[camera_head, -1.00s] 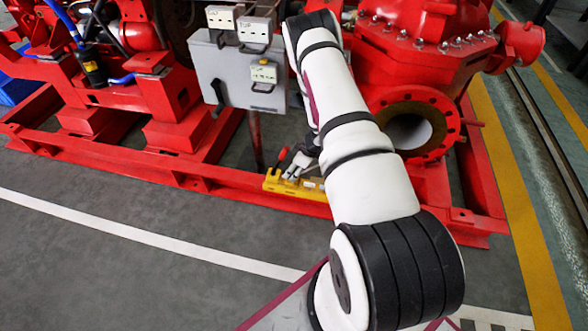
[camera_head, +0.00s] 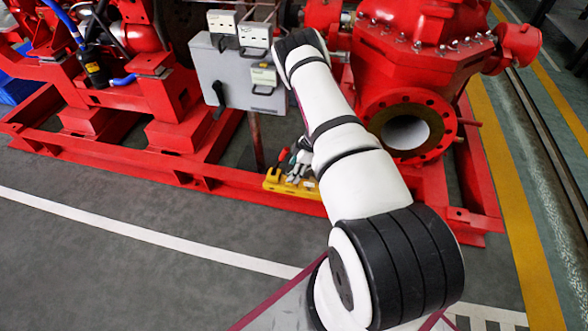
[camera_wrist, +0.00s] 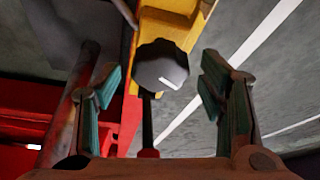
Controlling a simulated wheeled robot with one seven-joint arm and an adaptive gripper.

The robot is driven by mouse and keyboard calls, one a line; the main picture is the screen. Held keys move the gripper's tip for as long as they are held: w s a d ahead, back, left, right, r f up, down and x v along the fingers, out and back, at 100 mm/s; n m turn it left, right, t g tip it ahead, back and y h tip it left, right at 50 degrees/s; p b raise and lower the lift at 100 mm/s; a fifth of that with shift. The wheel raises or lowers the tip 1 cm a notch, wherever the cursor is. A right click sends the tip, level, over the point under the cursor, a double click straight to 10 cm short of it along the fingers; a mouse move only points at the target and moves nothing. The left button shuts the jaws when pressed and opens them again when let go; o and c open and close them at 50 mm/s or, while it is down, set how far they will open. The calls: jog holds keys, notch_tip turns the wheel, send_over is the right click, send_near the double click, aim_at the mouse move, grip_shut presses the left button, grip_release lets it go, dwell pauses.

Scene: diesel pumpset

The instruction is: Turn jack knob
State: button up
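The jack knob (camera_wrist: 158,66) is dark grey and many-sided, with a short white mark on its face. In the wrist view it sits in front of a yellow body (camera_wrist: 164,28), ahead of my gripper (camera_wrist: 162,92). My gripper is open, with one green-padded finger left of the knob and one right of it. I see gaps on both sides and no contact. In the head view my gripper (camera_head: 299,164) is small, low over the yellow jack (camera_head: 274,183) by the red base frame. The knob cannot be made out there.
A grey control box (camera_head: 235,80) stands on a post (camera_head: 256,140) just left of my arm. A red pump with a round flange (camera_head: 408,125) is to the right. Open grey floor (camera_head: 120,260) with a white line lies in front of the red frame.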

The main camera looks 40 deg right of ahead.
jog(key=v, duration=1.2)
dwell(0.5)
